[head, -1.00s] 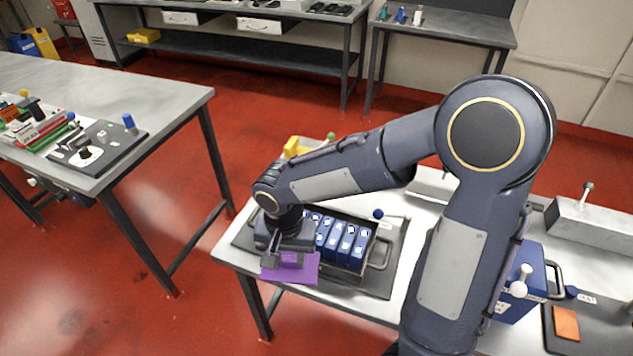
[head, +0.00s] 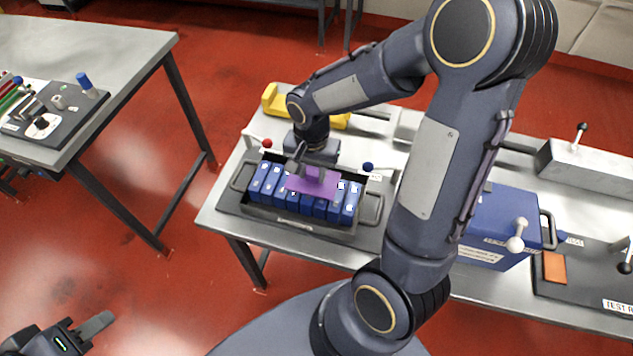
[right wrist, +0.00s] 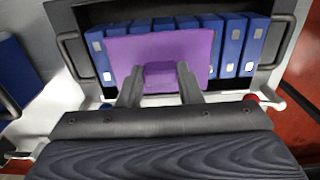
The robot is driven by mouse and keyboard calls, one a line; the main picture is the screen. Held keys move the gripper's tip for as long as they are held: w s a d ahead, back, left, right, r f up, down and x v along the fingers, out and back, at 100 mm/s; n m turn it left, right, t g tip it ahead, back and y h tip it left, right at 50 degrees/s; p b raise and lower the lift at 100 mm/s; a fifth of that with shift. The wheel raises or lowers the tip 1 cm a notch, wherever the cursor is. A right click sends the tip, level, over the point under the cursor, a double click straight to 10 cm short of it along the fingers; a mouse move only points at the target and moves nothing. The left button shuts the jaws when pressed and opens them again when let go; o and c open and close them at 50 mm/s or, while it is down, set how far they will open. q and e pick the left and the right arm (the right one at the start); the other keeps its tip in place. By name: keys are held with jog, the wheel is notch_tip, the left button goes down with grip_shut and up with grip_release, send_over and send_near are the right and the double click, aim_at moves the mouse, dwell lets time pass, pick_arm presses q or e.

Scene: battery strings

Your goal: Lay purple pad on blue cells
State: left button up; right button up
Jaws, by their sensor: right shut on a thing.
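The purple pad (head: 316,184) is over the middle of the row of blue cells (head: 267,182), which stand in a dark tray (head: 290,219) on the table. My right gripper (head: 314,170) is shut on the pad's raised grip. In the right wrist view the pad (right wrist: 120,50) hides the middle cells, with blue cells (right wrist: 250,45) showing on both sides. I cannot tell whether the pad touches the cell tops. My left gripper (head: 88,335) is at the lower left of the head view, away from the tray; its jaw opening is unclear.
A blue case (head: 500,225) with a handle stands right of the tray. An orange block (head: 554,267) lies on a dark plate at the right. A yellow thing (head: 283,104) is behind the tray. Another table (head: 110,45) is at the left, with red floor between.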

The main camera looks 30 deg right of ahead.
aim_at(317, 180)
jog(key=shift+w+d+f+b, duration=0.2)
jog(key=shift+d+f+b, duration=0.1)
jog(key=shift+d+f, duration=0.5)
notch_tip(317, 180, down, 4)
jog(key=b, duration=0.2)
jog(key=shift+w+r+b, duration=0.1)
jog(key=shift+r+b, duration=0.05)
jog(key=shift+b, duration=0.2)
jog(key=shift+r, duration=0.15)
jog(key=o, duration=0.5)
jog(key=shift+f, duration=0.2)
jog(key=o, duration=0.5)
